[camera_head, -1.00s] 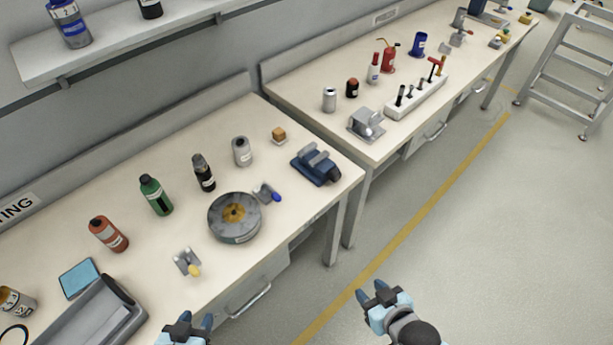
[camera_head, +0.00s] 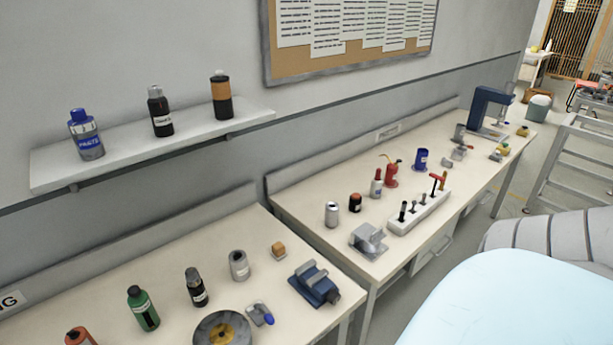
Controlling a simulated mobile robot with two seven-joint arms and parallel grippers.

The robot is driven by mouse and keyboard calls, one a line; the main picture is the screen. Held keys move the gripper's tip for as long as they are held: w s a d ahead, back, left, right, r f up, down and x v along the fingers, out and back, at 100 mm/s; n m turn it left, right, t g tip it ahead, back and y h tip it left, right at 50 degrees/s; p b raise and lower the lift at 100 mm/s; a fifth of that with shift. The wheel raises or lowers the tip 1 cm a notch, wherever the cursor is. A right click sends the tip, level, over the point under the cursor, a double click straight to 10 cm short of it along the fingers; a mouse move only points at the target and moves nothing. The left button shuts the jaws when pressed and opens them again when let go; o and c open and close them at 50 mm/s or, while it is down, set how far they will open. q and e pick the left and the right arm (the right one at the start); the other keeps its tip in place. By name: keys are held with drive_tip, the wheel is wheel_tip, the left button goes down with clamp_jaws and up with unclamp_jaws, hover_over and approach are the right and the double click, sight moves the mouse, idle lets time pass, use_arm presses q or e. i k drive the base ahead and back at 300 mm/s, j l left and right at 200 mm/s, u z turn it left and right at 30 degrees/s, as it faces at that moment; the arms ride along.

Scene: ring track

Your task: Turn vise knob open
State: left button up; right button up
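A blue vise (camera_head: 312,285) with grey jaws sits near the right front corner of the near workbench (camera_head: 285,322). Its dark knob end (camera_head: 334,298) faces the bench's front right edge; I cannot tell from here how far the jaws are apart. Neither of my grippers shows. A large light-blue and grey ribbed part of my own arm fills the lower right, close to the camera, clear of the vise in the picture.
A small orange-brown block (camera_head: 278,249), a grey can (camera_head: 239,265) and a blue-handled tool (camera_head: 260,314) stand near the vise. The far bench (camera_head: 300,196) holds a grey metal block (camera_head: 369,240) and a tool rack (camera_head: 420,214). Open floor lies right of the benches.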

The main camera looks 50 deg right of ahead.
sight(333, 297)
drive_tip(key=k+l+u, duration=0.1)
drive_tip(key=l+u, duration=0.15)
drive_tip(key=k+l+u, duration=0.15)
drive_tip(key=l+u, duration=0.15)
drive_tip(key=k+l+u, duration=0.5)
drive_tip(key=l, duration=0.2)
drive_tip(key=k+l+u, duration=0.3)
drive_tip(key=k+l, duration=0.35)
drive_tip(key=k, duration=0.15)
drive_tip(key=k+l+u, duration=0.1)
drive_tip(key=k+l, duration=0.25)
drive_tip(key=k, duration=0.15)
drive_tip(key=k+l, duration=0.15)
drive_tip(key=l, duration=0.2)
drive_tip(key=k+l, duration=0.1)
drive_tip(key=l, duration=0.25)
drive_tip(key=k+l, duration=0.15)
drive_tip(key=l, duration=0.2)
drive_tip(key=i+l, duration=0.35)
drive_tip(key=l, duration=0.15)
